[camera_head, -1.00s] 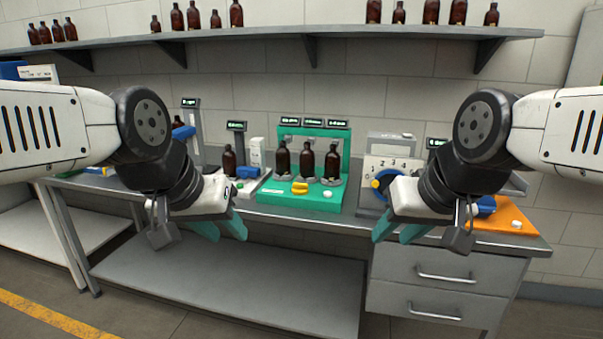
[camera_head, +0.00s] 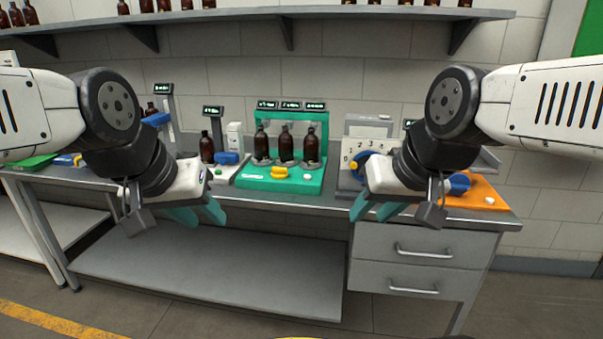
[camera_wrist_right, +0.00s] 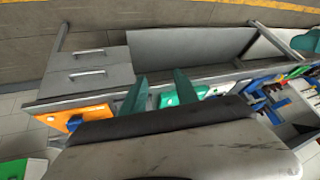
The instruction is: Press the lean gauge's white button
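No label reading "lean gauge" is legible, so I cannot tell which station it is. A green station (camera_head: 262,184) holds three amber bottles under three small displays, with a yellow knob (camera_head: 280,172) and a round white button (camera_head: 308,175) on its base. An orange base (camera_head: 470,197) at the right also has a white button (camera_head: 489,202); it also shows in the right wrist view (camera_wrist_right: 88,115). My left gripper (camera_head: 197,213) is open and empty before the bench, left of the green station. My right gripper (camera_head: 375,209) is open and empty before the bench, left of the orange base.
A grey box with a numbered dial (camera_head: 350,160) stands between the green station and my right gripper. A single bottle (camera_head: 207,147) stands at a scale-like station on the left. Drawers (camera_head: 425,265) lie below the right end. The lower shelf (camera_head: 210,275) is bare.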

